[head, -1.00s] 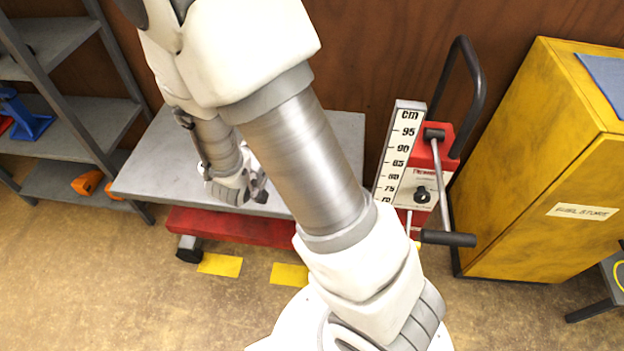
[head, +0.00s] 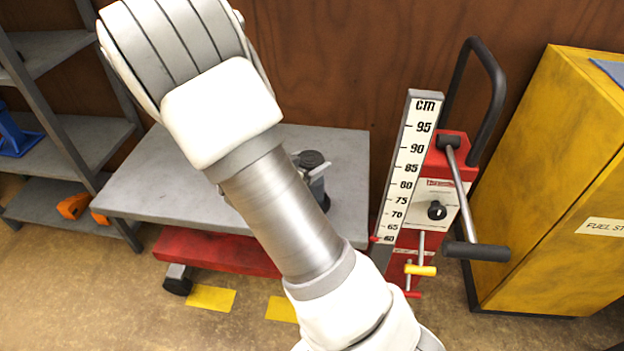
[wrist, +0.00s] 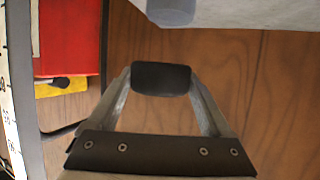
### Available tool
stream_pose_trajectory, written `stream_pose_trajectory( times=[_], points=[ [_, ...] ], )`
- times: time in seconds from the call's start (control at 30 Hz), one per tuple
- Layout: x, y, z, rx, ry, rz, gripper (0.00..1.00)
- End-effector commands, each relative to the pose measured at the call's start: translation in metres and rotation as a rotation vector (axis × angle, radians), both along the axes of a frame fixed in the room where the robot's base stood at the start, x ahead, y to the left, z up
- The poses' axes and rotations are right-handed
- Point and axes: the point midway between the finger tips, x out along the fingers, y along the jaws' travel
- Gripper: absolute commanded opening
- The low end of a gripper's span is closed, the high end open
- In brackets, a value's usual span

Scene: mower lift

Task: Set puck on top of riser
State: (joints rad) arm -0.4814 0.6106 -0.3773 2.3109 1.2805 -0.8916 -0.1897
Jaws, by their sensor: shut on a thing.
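In the wrist view my gripper (wrist: 160,82) is shut on the puck (wrist: 160,76), a small black piece held between two pale fingers. A blue-grey cylinder, which looks like the riser (wrist: 170,10), stands at the top edge of that view, mostly cut off, on the grey lift table (wrist: 240,10). The puck shows apart from it in the picture; their height difference cannot be told. In the head view my arm crosses the lift table (head: 150,190) and hides most of my gripper. A dark round-topped shape shows just right of my forearm, over the table.
The red lift console with its cm scale (head: 410,165) and crank handle (head: 478,251) stands right of the table. A yellow cabinet (head: 550,190) is farther right, grey shelves (head: 70,140) at the left. A wooden wall (head: 340,60) is close behind.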

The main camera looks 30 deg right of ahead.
Motion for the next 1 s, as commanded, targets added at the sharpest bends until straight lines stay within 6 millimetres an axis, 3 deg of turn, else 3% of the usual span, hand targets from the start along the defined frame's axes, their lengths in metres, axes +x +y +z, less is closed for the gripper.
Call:
stream_pose_trajectory(
  times=[0.03,0.2,0.33,0.53,0.93,0.97,1.0],
  points=[
    [0.007,-0.007,-0.009,-0.001,-0.002,-0.004,0.20],
    [0.018,-0.017,-0.015,-0.001,-0.001,-0.001,0.20],
    [0.019,-0.018,-0.024,-0.002,0.001,-0.001,0.20],
    [0.019,-0.017,-0.055,-0.002,0.002,0.001,0.20],
    [0.019,-0.017,-0.059,0.000,0.000,0.001,0.20],
    [0.019,-0.017,-0.058,0.000,0.000,0.001,0.89],
    [0.019,-0.017,-0.058,0.000,0.000,0.001,0.96]
  ],
)
